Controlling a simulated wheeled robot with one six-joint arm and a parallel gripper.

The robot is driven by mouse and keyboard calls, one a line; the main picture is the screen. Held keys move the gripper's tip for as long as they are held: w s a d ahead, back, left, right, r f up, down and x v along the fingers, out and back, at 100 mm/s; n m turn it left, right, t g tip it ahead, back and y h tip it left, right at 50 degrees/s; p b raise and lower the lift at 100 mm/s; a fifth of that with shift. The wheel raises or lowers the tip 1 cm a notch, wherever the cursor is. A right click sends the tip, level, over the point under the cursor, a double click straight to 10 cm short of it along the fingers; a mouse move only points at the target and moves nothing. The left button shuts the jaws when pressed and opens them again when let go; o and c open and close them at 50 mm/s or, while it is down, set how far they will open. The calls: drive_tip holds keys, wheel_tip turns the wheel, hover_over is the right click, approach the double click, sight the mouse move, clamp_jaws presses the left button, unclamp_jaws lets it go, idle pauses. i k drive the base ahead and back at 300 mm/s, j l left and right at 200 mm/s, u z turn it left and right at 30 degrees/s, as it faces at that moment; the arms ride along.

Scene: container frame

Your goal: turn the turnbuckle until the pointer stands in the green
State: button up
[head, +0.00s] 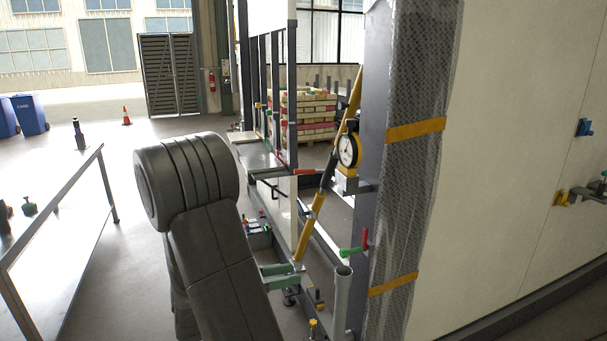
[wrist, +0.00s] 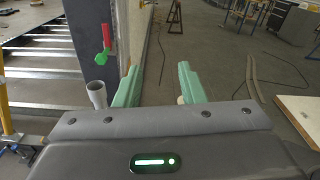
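The turnbuckle (head: 325,172) has a dark middle body between yellow rods and stands tilted in the steel frame in the head view. A round gauge (head: 348,150) with a white face and dark rim sits beside it. The gauge is too small to tell where its pointer stands or where the green is. My gripper (head: 281,276) has green fingers and is low, near the lower end of the yellow rod (head: 308,228) in the picture; whether they touch cannot be told.
A grey upright tube (head: 341,300) and a red and green handle (head: 355,248) are right of the gripper; the tube (wrist: 97,93) and handle (wrist: 104,47) also show in the wrist view. A wrapped post (head: 415,200) stands right. A table (head: 62,235) stands left, with open floor beyond.

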sight(330, 169)
drive_tip(key=i+j+z, duration=0.2)
drive_tip(key=i+j, duration=0.45)
drive_tip(key=i, duration=0.3)
drive_tip(key=i+j+z, duration=0.15)
drive_tip(key=i+j, duration=0.6)
drive_tip(key=i, duration=0.15)
